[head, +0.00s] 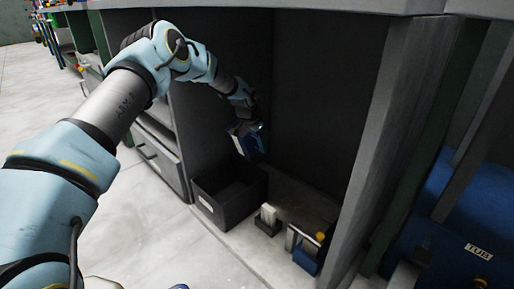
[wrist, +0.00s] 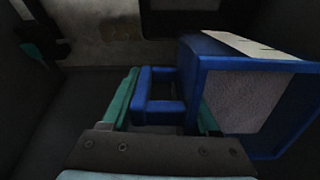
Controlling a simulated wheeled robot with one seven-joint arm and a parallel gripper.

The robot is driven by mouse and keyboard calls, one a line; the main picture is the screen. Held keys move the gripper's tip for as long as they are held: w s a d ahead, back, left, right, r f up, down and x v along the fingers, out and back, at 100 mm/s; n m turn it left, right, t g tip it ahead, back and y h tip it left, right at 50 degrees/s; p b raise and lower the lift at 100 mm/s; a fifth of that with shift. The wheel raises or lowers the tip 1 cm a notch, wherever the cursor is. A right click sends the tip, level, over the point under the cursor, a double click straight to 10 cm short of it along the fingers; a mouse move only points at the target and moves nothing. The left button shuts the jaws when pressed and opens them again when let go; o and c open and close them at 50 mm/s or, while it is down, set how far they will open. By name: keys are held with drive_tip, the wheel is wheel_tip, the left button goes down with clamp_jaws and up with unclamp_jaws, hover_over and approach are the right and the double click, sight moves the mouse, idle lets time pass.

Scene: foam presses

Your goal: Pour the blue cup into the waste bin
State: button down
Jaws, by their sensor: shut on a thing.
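The blue cup (head: 250,143) is held in my gripper (head: 243,127) inside the open cabinet bay. In the wrist view my gripper (wrist: 162,95) has its teal fingers on either side of the cup's blue handle. The cup body (wrist: 190,92) is to the right of the fingers, with a white label on one side. A speckled grey surface shows inside its blue rim; I cannot tell whether it is contents or the inner wall. The waste bin appears to be the dark open-topped box (head: 221,214) on the bay floor, below the cup and slightly left. Its inside is too dark to read.
Two small items stand right of the bin: a pale block in a dark holder (head: 267,220) and a blue holder (head: 306,258). A grey side panel (head: 375,130) bounds the bay at right. Grey drawers (head: 158,155) stand at left. A blue tub (head: 460,245) is far right.

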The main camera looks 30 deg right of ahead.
drive_tip(key=shift+d+h+b, duration=0.25)
drive_tip(key=shift+h+b, duration=0.55)
drive_tip(key=shift+b, duration=0.65)
drive_tip(key=shift+w+d+r+t+h+b, duration=0.1)
drive_tip(key=shift+d+t+h+b, duration=0.15)
drive_tip(key=shift+h+b, duration=0.95)
drive_tip(key=shift+d+t+h+b, duration=0.1)
drive_tip(key=shift+t+h+b, duration=0.35)
drive_tip(key=shift+b, duration=1.2)
drive_tip(key=shift+f+h+b, duration=0.2)
drive_tip(key=shift+h+b, duration=1.25)
drive_tip(key=shift+b, duration=1.6)
drive_tip(key=h+b, duration=0.1)
drive_tip(key=b, duration=0.1)
drive_tip(key=h+b, duration=0.1)
drive_tip(key=b, duration=0.2)
drive_tip(key=shift+a+f, duration=0.25)
drive_tip(key=shift+f, duration=0.1)
